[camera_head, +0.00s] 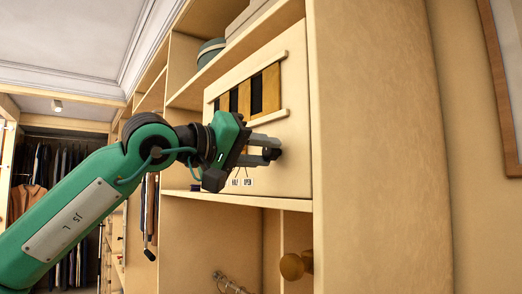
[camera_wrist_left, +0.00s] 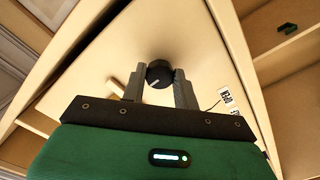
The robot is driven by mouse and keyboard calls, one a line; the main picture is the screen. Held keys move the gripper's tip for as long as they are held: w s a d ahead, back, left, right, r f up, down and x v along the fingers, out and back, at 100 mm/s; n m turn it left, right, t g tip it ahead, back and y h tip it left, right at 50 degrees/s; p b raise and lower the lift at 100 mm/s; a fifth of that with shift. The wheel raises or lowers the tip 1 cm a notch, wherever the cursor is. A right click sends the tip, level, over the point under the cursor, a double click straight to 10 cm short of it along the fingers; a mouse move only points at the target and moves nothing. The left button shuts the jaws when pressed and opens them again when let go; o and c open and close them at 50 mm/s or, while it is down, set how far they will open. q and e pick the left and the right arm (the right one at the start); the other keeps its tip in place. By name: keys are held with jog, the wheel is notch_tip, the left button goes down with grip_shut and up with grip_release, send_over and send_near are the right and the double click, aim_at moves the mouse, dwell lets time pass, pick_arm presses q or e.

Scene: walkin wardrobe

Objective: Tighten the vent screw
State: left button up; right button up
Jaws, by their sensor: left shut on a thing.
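The vent screw appears as a round black knob (camera_wrist_left: 159,73) with a pale line on its face, on a cream panel (camera_wrist_left: 200,45). In the head view the knob (camera_head: 276,154) is partly hidden by the fingers. My left gripper (camera_head: 266,147) reaches the panel from the left and is shut on the knob, with one grey finger on each side in the wrist view. Above it is the vent (camera_head: 243,98), with dark gaps between wooden slats. White labels (camera_head: 247,182) reading HALF and OPEN sit below the knob. My right gripper is not in view.
The panel sits in a wooden shelf unit, with a thick side wall (camera_head: 380,130) at its right. A round wooden knob (camera_head: 292,266) projects below. A round green box (camera_head: 210,51) stands on the upper shelf. Hanging clothes (camera_head: 62,170) are at the far left.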

pick_arm(q)
jog(key=shift+f+m, duration=0.15)
jog(key=shift+m, duration=0.35)
jog(key=o, duration=1)
jog(key=shift+s+a, duration=0.2)
jog(key=shift+a, duration=0.15)
jog(key=shift+b+v, duration=2.65)
jog(key=shift+v, duration=3.8)
